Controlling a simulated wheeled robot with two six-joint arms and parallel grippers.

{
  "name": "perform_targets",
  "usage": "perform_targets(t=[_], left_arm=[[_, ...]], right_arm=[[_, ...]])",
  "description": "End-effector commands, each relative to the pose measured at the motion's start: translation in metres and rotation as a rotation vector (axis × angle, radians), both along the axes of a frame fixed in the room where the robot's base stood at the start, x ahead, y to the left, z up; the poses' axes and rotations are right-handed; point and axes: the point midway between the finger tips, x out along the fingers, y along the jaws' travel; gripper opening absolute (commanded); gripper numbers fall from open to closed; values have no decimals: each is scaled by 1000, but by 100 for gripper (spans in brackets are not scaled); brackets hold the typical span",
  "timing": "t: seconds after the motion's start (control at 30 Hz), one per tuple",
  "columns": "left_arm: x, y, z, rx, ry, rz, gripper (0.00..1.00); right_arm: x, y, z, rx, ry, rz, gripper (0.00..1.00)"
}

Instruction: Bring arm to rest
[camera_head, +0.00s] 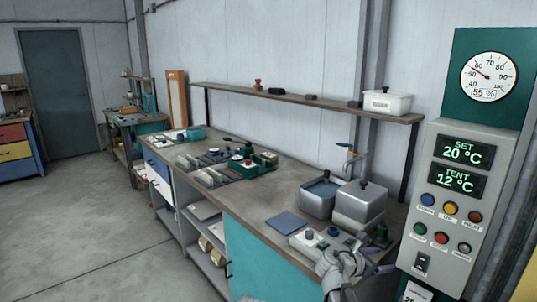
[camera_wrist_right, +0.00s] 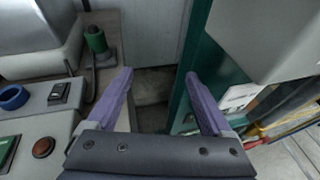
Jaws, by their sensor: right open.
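My right gripper (camera_wrist_right: 159,78) is open in the right wrist view. Its two purple fingers stand wide apart with nothing between them. They are over the gap between the bench end on the left and a dark green panel (camera_wrist_right: 197,55) on the right. My right arm (camera_head: 342,268) shows in the head view at the lower right, by the front right end of the bench (camera_head: 265,225). My left arm and gripper are not in view.
A grey control box (camera_head: 458,190) with a gauge above stands close on the right. Two metal tanks (camera_head: 359,206), a button box (camera_head: 312,240) and a green-capped item (camera_wrist_right: 97,40) are on the bench near the arm. Open floor (camera_head: 80,220) lies to the left.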

Motion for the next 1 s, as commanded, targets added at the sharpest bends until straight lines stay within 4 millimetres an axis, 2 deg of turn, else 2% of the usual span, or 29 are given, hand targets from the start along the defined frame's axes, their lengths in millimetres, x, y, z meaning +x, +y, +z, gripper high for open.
perform_targets(t=[0.37, 0.57, 0.77, 1.0], left_arm=[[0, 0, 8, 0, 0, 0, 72], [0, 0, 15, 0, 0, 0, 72], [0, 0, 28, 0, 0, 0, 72], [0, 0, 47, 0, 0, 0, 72]], right_arm=[[-19, 26, -17, 194, -126, -75, 85], [-39, 56, -34, 389, -241, -176, 85], [-78, 109, -60, 685, -391, -386, 85], [-160, 210, -88, 1072, -539, -887, 85]])
